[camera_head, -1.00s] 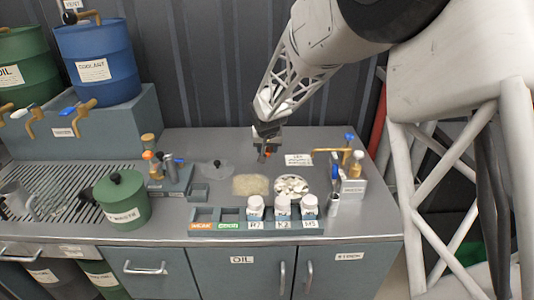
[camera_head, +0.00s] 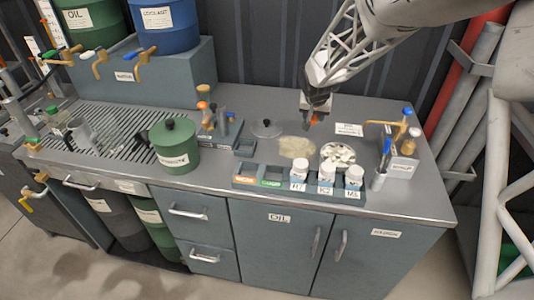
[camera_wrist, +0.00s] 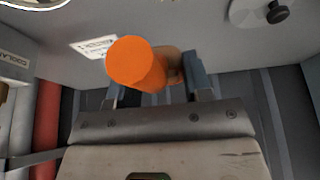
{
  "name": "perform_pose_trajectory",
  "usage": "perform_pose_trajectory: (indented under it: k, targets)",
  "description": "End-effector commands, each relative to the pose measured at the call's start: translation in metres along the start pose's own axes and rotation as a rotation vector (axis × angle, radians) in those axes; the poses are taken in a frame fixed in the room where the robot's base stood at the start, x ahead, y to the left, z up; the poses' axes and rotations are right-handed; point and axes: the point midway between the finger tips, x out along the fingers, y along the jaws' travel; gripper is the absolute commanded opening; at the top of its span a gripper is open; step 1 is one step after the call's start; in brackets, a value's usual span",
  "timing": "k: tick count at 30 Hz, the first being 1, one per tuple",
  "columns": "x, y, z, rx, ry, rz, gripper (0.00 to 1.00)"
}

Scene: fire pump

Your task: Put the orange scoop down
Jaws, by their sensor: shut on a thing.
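The orange scoop (camera_wrist: 137,65) fills the middle of the wrist view, its round orange end facing the camera. My gripper (camera_wrist: 158,88) is shut on it, with a finger on each side. In the head view my gripper (camera_head: 315,108) hangs above the rear of the grey counter (camera_head: 245,100), with a small orange part of the scoop (camera_head: 313,120) showing beneath it. The scoop appears to be off the counter. Most of it is hidden by the fingers in the head view.
A tan granular pile (camera_head: 295,147) and a dish of white pieces (camera_head: 338,154) lie in front of my gripper. White jars (camera_head: 327,172) stand along the front rack.

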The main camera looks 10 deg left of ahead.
Motion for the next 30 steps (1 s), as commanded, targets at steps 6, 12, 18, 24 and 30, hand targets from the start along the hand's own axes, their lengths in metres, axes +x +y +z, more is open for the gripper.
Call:
perform_pose_trajectory:
  k: [6, 12, 18, 24, 30]
  targets:
    - [-0.021, -0.027, 0.043, 0.013, 0.0, 0.006, 0.2]
    - [-0.041, -0.051, 0.091, 0.032, 0.001, 0.014, 0.2]
    - [-0.058, -0.068, 0.138, 0.049, 0.0, 0.021, 0.2]
    - [-0.064, -0.077, 0.186, 0.033, -0.001, 0.015, 0.2]
    - [-0.067, -0.081, 0.23, 0.011, -0.002, 0.006, 0.2]
